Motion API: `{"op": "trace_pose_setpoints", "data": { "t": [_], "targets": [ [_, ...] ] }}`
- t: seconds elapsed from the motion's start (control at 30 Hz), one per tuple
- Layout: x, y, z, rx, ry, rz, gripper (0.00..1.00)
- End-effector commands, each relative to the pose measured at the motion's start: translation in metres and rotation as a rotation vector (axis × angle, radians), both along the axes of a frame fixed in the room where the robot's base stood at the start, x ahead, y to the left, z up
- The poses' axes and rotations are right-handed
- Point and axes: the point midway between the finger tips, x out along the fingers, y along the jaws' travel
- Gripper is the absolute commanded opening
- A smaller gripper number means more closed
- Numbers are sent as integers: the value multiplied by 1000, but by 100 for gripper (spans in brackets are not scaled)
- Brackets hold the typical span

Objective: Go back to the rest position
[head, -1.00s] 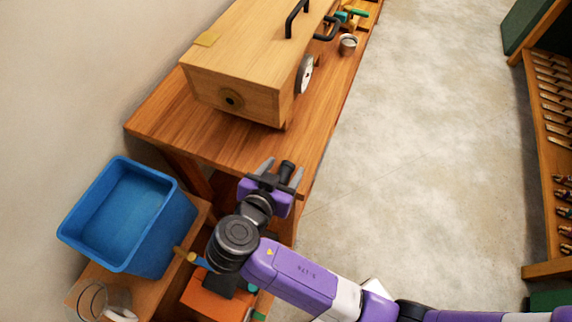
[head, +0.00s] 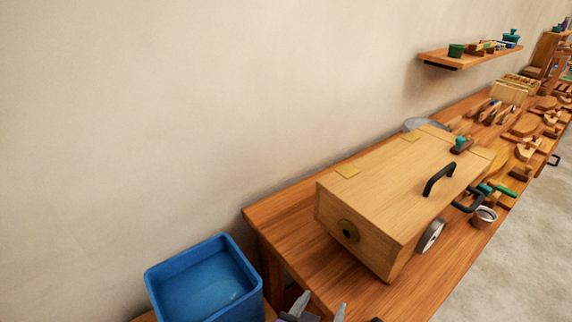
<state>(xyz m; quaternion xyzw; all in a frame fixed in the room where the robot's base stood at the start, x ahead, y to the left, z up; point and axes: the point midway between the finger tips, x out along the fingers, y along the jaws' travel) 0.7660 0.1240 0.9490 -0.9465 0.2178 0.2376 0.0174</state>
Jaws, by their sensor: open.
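My gripper (head: 318,308) shows only at the bottom edge of the head view, with its two grey fingertips apart and nothing seen between them. It is in front of the near end of the wooden workbench (head: 290,222). The rest of my arm is below the picture and hidden.
A blue bin (head: 205,285) stands left of my gripper, cut off by the lower edge. A metal cup (head: 484,217) stands right of the box. Tools and wooden pieces crowd the far bench. A wall shelf (head: 470,56) hangs behind. Floor (head: 520,270) at right is clear.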

Motion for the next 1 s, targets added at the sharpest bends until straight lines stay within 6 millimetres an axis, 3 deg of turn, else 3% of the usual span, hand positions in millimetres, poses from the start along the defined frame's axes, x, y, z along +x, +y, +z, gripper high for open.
{"op": "trace_pose_setpoints", "data": {
  "t": [0.17, 0.37, 0.63, 0.9, 1.0],
  "targets": [
    [-7, 27, -15, -44, -18, 384, 59],
    [-53, 26, -14, -61, -118, 670, 59],
    [-134, -12, 19, -51, -291, 774, 59],
    [-213, -72, 63, -33, -385, 659, 59],
    [-240, -92, 71, -12, -373, 587, 59]
  ]
}}
